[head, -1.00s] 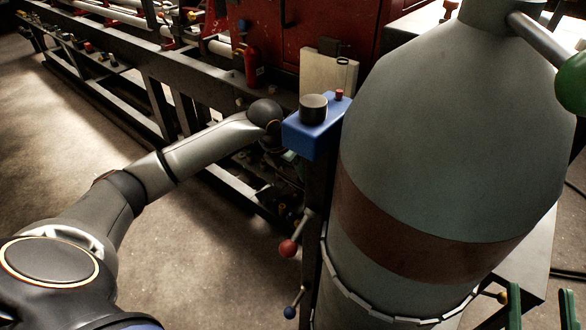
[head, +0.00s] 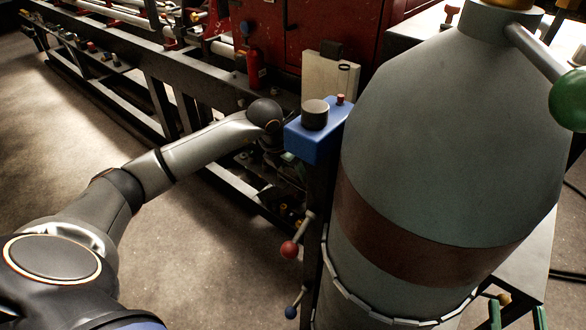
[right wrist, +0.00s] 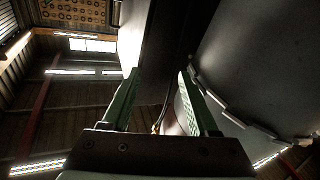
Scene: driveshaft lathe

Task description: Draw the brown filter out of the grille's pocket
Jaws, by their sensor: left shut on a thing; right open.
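My left arm reaches from the left toward the machine, and its wrist (head: 266,114) is beside the blue control box. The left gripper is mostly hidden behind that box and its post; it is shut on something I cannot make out. I cannot pick out the brown filter or the grille's pocket in either view. My right gripper (head: 517,312) shows its green fingers low at the right edge of the head view, beside the big grey cylinder. In the right wrist view the right gripper (right wrist: 157,85) is open, with nothing visible held between its fingers.
The large grey cylinder (head: 430,170) with a brown-red band fills the right. The blue control box (head: 315,140) has a black knob; levers with a red ball (head: 289,249) and a blue ball (head: 291,312) stick out below. A red extinguisher (head: 256,68) stands behind. Floor at left is clear.

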